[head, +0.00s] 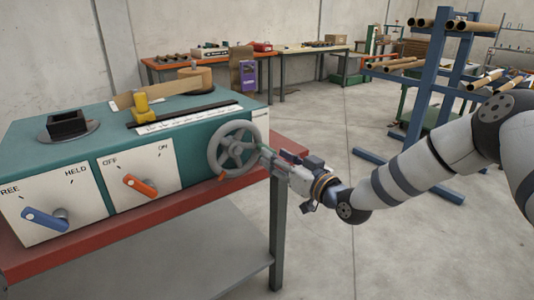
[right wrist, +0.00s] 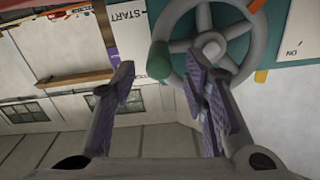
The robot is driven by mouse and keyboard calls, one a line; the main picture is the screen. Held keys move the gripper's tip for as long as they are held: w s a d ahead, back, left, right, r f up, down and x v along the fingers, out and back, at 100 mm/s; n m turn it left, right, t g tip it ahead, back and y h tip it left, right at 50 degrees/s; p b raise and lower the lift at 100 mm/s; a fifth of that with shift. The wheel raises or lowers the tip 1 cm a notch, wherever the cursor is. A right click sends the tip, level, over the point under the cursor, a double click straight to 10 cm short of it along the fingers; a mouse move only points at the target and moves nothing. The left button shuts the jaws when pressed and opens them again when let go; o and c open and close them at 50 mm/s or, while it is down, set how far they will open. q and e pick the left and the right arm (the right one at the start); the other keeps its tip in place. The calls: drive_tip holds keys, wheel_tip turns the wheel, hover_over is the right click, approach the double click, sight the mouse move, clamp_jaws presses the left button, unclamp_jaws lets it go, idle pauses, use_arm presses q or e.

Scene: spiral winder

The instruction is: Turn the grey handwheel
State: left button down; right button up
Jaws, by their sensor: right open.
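The grey spoked handwheel (head: 235,149) is on the right end of the green machine's front. In the right wrist view the handwheel (right wrist: 210,44) fills the top middle, with a dark green knob (right wrist: 159,60) on its rim. My right gripper (head: 266,157) is at the right side of the wheel. In the right wrist view its fingers (right wrist: 160,76) are apart, with the knob showing between the tips. I cannot tell whether a finger touches the knob or rim. My left gripper is not in view.
The machine (head: 90,135) stands on a red-edged table (head: 130,225). Its front has a blue FREE/HELD lever (head: 45,220) and an orange OFF/ON lever (head: 140,186), pointing toward OFF. A blue rack with brown tubes (head: 440,60) stands at the back right. The floor between is clear.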

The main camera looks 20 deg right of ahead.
sight(268, 148)
drive_tip(key=x, duration=0.3)
drive_tip(key=shift+w+f, duration=0.1)
drive_tip(key=shift+f, duration=0.1)
drive_tip(key=shift+w+a+r, duration=0.15)
drive_tip(key=shift+w+r, duration=0.05)
drive_tip(key=shift+w, duration=0.3)
clamp_jaws()
use_arm(q)
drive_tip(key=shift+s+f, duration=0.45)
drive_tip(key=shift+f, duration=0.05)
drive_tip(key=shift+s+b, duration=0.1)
drive_tip(key=shift+b, duration=0.2)
